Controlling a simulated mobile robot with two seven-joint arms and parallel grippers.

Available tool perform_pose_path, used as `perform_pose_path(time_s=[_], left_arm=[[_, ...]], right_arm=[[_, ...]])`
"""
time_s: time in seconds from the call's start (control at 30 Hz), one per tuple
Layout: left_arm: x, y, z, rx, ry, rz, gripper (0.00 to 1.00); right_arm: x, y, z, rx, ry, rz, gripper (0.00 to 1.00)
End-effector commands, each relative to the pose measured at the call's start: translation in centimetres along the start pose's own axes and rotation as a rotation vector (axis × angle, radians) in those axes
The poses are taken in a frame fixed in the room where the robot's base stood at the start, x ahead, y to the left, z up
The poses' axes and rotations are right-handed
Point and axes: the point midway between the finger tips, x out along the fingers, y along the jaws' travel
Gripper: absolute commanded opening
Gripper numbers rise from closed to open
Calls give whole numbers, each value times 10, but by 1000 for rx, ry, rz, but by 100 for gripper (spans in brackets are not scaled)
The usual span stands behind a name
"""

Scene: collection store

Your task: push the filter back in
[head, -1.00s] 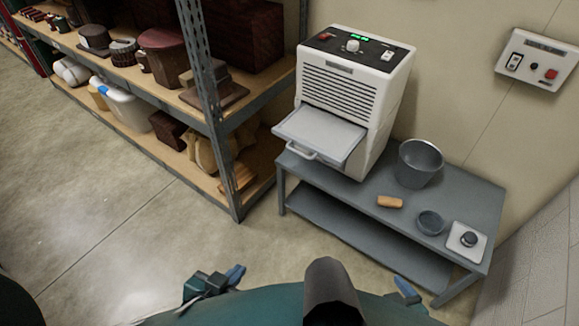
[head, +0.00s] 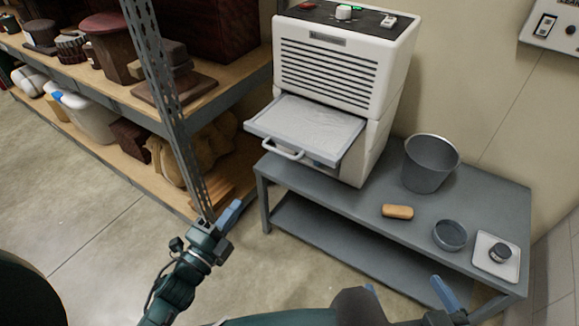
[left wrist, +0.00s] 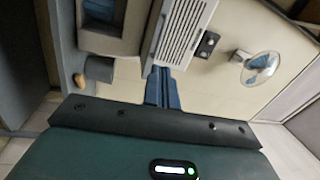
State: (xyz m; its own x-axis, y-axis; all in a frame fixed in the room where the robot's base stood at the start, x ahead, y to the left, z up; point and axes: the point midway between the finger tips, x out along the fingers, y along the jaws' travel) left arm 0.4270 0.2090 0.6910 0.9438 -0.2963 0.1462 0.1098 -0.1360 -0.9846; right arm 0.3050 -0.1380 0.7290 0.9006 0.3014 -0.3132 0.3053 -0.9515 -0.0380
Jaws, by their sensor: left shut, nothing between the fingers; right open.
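The filter (head: 308,128) is a flat grey-white tray with a front handle (head: 282,148). It sticks well out of the front of a white machine (head: 335,70) with a slatted grille, which stands on a grey bench. My left gripper (head: 230,216) is shut and empty, in front of the bench, below and left of the filter and apart from it. Its blue fingers show together in the left wrist view (left wrist: 162,88), with the machine's grille (left wrist: 182,35) beyond. My right gripper (head: 408,291) is open and empty at the bottom edge; its palm is partly hidden.
The grey bench (head: 340,205) also holds a bucket (head: 430,165), a tan block (head: 398,211), a dark bowl (head: 450,236) and a white plate (head: 484,262) with a dark knob. A metal shelf post (head: 165,110) stands left of the machine. Floor before the bench is clear.

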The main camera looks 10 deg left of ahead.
Motion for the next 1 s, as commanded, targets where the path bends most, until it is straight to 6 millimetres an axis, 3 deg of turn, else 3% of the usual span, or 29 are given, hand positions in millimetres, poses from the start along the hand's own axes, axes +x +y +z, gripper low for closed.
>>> perform_pose_path(time_s=[0.03, 0.27, 0.7, 1.0], left_arm=[[0, 9, 1, 42, 15, -15, 0], [14, 5, 0, 97, 34, -35, 0], [103, 2, -2, 93, 33, -35, 0], [138, 2, -4, 92, 32, -32, 0]], right_arm=[[1, 0, 6, 0, 9, -1, 100], [0, 0, 2, -1, 18, -2, 100], [3, -2, 7, -11, 12, -6, 100], [4, -3, 10, -18, 6, -9, 100]])
